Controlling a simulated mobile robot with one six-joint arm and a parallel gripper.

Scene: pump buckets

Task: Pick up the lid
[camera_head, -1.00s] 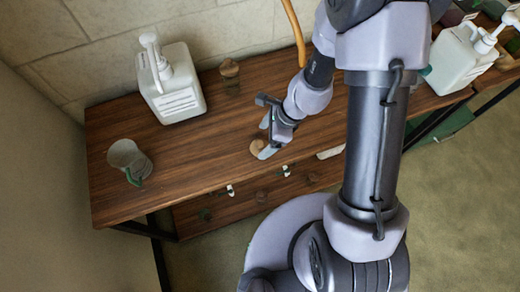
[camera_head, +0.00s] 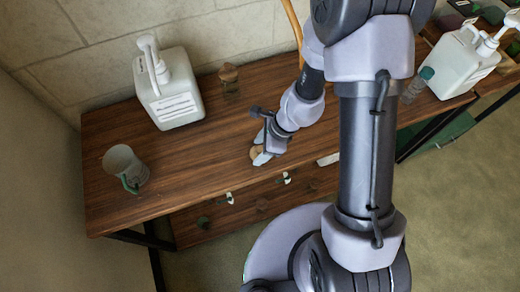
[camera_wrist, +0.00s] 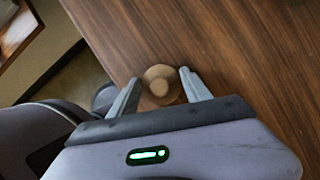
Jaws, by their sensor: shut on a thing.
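The lid (camera_wrist: 161,86) is a small round tan disc with a raised middle, like cork or wood. It is between the two fingers of my gripper (camera_wrist: 160,78) in the wrist view, near the table's edge. My gripper is shut on it. In the head view, my gripper (camera_head: 263,150) is low at the front part of the brown wooden table (camera_head: 200,160), and the lid (camera_head: 256,152) shows partly behind the fingers. I cannot tell whether the lid touches the table.
A white pump bottle (camera_head: 170,90) and a small jar with a brown top (camera_head: 229,78) stand at the back. A grey mug with a green handle (camera_head: 124,165) is at the left. Another white pump bottle (camera_head: 455,62) stands at the right.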

